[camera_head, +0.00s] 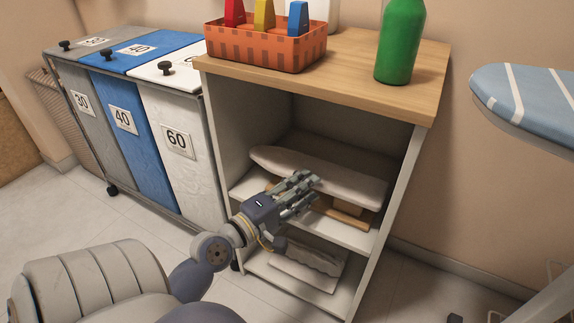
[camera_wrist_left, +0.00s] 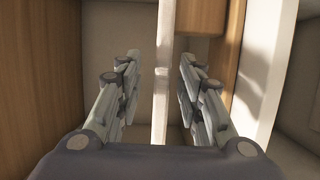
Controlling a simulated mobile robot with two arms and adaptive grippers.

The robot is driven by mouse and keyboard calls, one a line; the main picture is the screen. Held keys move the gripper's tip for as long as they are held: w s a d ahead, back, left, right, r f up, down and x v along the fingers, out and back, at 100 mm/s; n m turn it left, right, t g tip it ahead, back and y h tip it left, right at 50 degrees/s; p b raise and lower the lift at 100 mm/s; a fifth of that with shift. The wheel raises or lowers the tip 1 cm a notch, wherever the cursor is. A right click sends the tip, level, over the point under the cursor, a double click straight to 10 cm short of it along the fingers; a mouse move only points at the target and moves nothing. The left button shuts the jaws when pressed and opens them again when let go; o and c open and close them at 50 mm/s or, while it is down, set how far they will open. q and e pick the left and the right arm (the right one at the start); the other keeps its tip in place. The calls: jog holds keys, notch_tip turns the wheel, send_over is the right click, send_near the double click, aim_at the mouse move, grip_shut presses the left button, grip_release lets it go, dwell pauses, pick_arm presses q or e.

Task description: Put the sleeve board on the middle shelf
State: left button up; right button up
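The sleeve board (camera_head: 335,181) has a long pale padded top over a light wooden base (camera_head: 345,216). In the head view it appears to stand upright on the middle shelf (camera_head: 357,238) of the open unit, lengthwise across it. My left gripper (camera_head: 306,190) is at the front of that shelf, overlapping the board's left half in the picture and hiding part of its base. In the left wrist view the gripper's fingers (camera_wrist_left: 158,85) are spread wide, with nothing clamped between them. Whether a finger touches the board cannot be told. My right gripper is out of view.
A folded white cloth (camera_head: 308,258) lies on the bottom shelf. The wooden top (camera_head: 345,52) carries an orange basket (camera_head: 265,48) and a green bottle (camera_head: 400,42). Laundry bins (camera_head: 178,140) stand left; a blue-striped ironing board (camera_head: 530,95) stands right. Space above the sleeve board is clear.

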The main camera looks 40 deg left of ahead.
pick_arm(q)
jog(key=shift+s+a+b, duration=0.2)
jog(key=shift+s+b, duration=0.2)
jog(key=shift+s, duration=2.15)
